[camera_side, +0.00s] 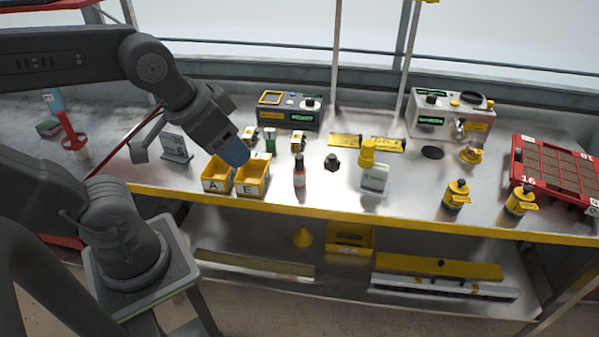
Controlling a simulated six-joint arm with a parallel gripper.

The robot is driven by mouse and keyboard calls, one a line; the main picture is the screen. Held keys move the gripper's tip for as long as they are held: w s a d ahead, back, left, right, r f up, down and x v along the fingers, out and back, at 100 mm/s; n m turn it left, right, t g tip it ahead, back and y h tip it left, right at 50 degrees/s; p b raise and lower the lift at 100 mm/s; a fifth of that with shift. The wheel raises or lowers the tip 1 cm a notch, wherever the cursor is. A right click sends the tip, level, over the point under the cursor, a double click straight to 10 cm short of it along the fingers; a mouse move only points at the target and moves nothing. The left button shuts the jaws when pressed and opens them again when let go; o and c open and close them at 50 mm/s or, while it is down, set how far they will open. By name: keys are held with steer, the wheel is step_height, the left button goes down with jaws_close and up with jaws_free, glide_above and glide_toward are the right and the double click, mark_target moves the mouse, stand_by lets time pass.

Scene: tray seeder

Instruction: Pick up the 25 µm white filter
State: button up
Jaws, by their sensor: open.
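My gripper (236,151), with a blue tip, hangs above the rear of two yellow bins. It is open, and I see nothing held in it. Bin A (212,187) is below and left of it, and bin E (251,190) is below and right. I cannot pick out the 25 µm white filter for certain, as the labels are too small to read. Small yellow-and-white pieces stand behind the bins, one at the left (249,134) and one at the right (298,141), with a green cylinder (270,141) between them. The bins' contents are unclear.
A dark bottle with an orange-and-white label (299,174) stands right of bin E. Two instruments, one dark (290,121) and one pale (428,124), stand at the back. Yellow bottles (457,196) and a red tray (515,184) are at the right. The bench front (410,219) is clear.

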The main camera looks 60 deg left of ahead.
steer(key=n+g+y, duration=0.1)
steer(key=n, duration=0.3)
glide_above(298, 157)
steer(key=s+d, duration=0.1)
steer(key=s, duration=0.3)
step_height(298, 157, down, 9)
steer(key=x, duration=0.7)
steer(key=shift+s+f, duration=0.1)
steer(key=shift+f, duration=0.15)
steer(key=shift+x, duration=2.9)
steer(key=shift+s, duration=0.15)
steer(key=c, duration=1)
